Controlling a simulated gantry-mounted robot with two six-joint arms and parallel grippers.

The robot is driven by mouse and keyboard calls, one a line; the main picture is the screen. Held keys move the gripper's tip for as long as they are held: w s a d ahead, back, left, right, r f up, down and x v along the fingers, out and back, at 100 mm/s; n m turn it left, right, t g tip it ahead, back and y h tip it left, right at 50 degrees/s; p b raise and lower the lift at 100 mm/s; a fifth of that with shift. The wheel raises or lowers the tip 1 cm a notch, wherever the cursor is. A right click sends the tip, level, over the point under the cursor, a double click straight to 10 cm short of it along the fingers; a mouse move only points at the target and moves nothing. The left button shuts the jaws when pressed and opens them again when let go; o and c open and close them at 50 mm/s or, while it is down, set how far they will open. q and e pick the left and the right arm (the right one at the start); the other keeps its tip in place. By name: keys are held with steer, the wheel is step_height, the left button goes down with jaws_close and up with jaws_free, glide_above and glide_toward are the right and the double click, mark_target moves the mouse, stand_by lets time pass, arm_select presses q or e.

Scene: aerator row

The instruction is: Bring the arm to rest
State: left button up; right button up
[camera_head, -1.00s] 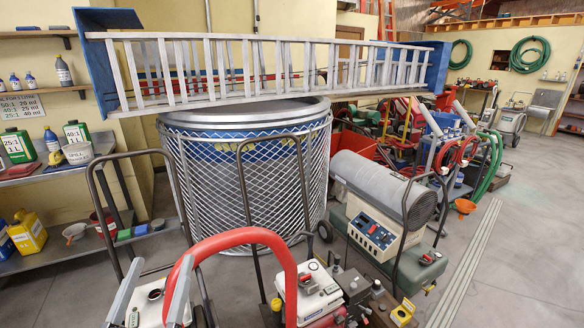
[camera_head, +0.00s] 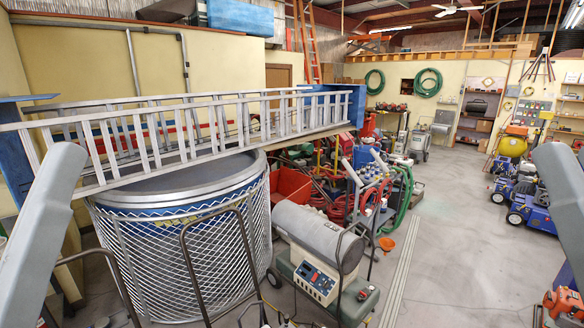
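Two grey parts of my own arms stand at the picture's edges, one rising at the left and one at the right. Both run out of the frame, and neither gripper's fingertips show. I cannot tell from this view whether either gripper holds anything.
A large mesh-clad round tank (camera_head: 185,240) stands at the left with a ladder (camera_head: 190,130) above it. A grey-drum machine (camera_head: 318,250) sits beside it. Blue wheeled machines (camera_head: 530,200) stand at the right. The floor (camera_head: 455,240) between is clear.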

arm_select(q)
step_height(320, 180, up, 13)
steer(key=p, duration=0.9)
steer(key=shift+f, duration=0.15)
arm_select(e)
step_height(320, 180, up, 13)
steer(key=shift+f, duration=0.15)
